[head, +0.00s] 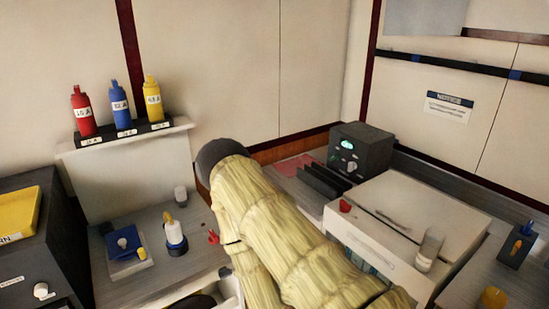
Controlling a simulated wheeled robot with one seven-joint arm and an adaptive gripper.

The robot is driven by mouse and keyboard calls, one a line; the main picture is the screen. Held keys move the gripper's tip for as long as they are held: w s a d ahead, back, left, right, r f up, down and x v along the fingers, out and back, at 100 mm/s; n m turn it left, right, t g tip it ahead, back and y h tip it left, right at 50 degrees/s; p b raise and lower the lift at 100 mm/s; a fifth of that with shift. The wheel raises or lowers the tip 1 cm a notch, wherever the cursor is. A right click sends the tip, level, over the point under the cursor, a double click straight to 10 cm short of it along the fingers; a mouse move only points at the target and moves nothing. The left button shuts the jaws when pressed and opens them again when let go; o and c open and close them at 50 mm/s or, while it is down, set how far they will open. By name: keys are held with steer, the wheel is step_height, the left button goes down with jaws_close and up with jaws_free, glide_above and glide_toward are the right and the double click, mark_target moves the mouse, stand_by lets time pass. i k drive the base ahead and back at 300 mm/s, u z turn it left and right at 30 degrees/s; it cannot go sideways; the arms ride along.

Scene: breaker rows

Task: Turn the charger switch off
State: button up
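A black box with a lit green display (360,150) stands at the back, right of centre, near the wall corner. It looks like the charger, but its label is too small to read. Small pale controls show on its front; I cannot tell which is the switch or how it is set. My arm, in a pale yellow ribbed sleeve, crosses the middle from the bottom right and ends at a dark rounded part left of the box. My gripper does not show; it may be hidden behind the arm or outside the view.
Red (84,111), blue (120,104) and yellow (153,100) bottle-shaped pieces stand on a ledge at the left. A white case (440,207) with small items on top fills the right. Dark upright slats (322,184) stand in front of the black box. A dark cabinet (62,235) stands far left.

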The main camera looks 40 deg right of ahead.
mark_target(335, 156)
steer(key=u, duration=2)
steer(key=k, duration=1.3)
steer(key=z, duration=2.1)
